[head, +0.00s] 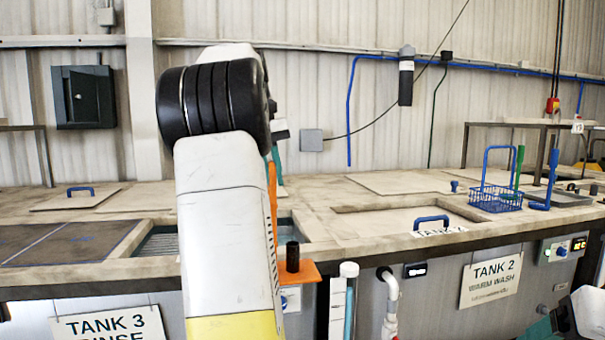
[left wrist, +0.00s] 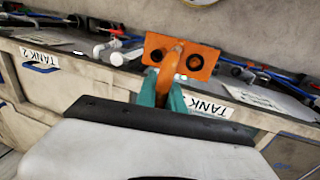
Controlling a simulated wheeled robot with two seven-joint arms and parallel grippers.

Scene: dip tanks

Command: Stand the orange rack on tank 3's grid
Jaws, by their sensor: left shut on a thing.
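The orange rack (head: 303,272) hangs from my left gripper, mostly hidden behind my left forearm in the head view. Its plate, a black cylinder and part of its upright handle show. In the left wrist view, the teal fingers of my left gripper (left wrist: 163,92) are shut on the handle of the orange rack (left wrist: 200,62), with a dark round part on either side. In the head view the rack overlaps the bench's front edge, right of tank 3's opening (head: 158,243). A strip of its grid shows; my arm hides the rest. My right gripper (head: 540,328) is partly cut off at lower right; its jaw state is unclear.
Tank 2's opening (head: 395,217) has a lid with a blue handle and lies right of the rack. A dark panel (head: 65,243) lies left of tank 3's opening. White pipes (head: 391,300) run along the bench front.

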